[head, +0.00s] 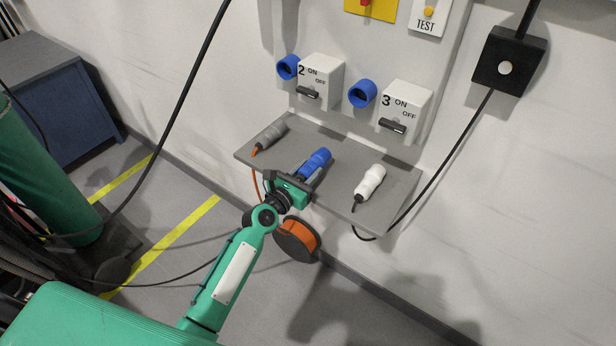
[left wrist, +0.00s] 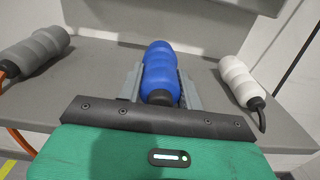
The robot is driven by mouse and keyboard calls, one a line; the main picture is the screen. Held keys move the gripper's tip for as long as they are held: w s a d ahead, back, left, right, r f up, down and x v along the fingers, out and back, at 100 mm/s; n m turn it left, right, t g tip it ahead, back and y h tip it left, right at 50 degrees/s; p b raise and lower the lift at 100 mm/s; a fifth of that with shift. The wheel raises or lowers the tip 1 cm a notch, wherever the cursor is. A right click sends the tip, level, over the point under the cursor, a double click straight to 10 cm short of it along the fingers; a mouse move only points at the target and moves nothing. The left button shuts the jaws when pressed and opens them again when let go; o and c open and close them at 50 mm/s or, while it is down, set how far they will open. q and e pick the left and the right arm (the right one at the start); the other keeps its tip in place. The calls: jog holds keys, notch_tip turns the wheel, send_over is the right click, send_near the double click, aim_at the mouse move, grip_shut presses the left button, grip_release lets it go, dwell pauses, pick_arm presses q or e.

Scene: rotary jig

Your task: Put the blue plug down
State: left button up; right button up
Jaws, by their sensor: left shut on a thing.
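The blue plug (head: 316,162) is at the middle of the grey shelf (head: 345,206). It also shows in the left wrist view (left wrist: 160,70), between the two fingers. My left gripper (head: 308,171) reaches over the shelf's front edge and is shut on the blue plug, with one finger on each side. The plug's far end points towards the wall. I cannot tell whether its underside touches the shelf. My right gripper is not in view.
A grey plug (head: 270,137) lies on the shelf to the left and a white plug (head: 370,182) to the right, both with cables. Blue sockets (head: 362,94) and switch boxes (head: 404,112) are on the wall above. An orange reel (head: 298,238) is below the shelf.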

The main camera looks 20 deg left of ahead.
pick_arm(q)
jog(key=shift+a+f, duration=0.1)
jog(key=shift+f, duration=0.65)
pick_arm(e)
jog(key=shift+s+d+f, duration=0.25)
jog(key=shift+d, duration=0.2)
